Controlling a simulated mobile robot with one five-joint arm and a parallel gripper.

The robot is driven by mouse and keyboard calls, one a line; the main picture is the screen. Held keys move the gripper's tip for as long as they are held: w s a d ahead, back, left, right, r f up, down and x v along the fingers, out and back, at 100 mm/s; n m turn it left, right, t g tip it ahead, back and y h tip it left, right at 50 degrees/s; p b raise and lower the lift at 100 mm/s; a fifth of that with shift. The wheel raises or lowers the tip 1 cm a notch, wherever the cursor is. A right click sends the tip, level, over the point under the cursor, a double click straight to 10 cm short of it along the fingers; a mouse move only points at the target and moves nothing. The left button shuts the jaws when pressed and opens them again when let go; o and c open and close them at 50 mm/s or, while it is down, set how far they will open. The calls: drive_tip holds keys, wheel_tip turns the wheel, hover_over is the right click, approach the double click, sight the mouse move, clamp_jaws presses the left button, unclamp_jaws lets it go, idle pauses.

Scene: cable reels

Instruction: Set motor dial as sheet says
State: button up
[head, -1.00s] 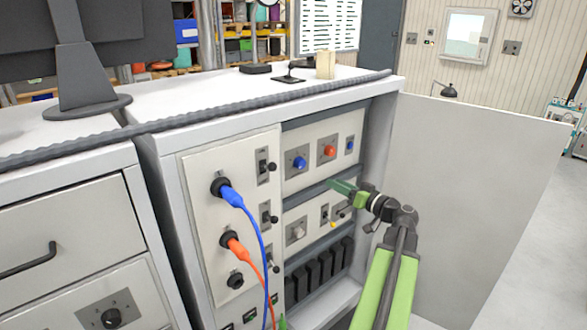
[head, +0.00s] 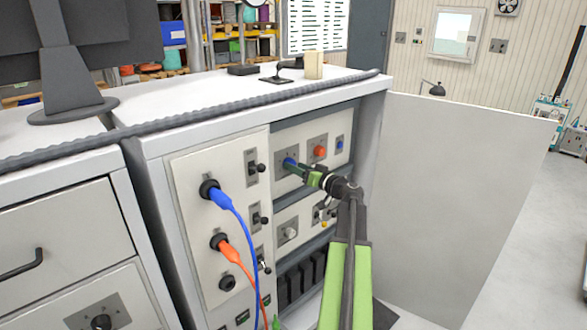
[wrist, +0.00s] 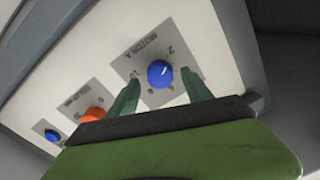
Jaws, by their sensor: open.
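The blue motor dial (wrist: 160,74) sits on a grey plate whose print looks like "MOTOR A". A white mark on the dial's face points towards a numeral that looks like 2. My gripper (wrist: 160,92) is open, with one green finger on each side of the dial; I cannot tell whether they touch it. In the head view the dial (head: 289,161) is partly covered by my gripper (head: 297,168). A white sheet with rows of print (head: 317,24) hangs at the back; its text is too small to read.
An orange dial (head: 320,152) and a small blue knob (head: 340,143) are beside it on the same panel. A grey knob (head: 289,232) is below. Blue (head: 232,212) and orange (head: 231,247) cables hang at the left. The open cabinet door (head: 440,200) stands to the right.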

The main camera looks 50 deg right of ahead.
drive_tip(key=shift+w, duration=0.7)
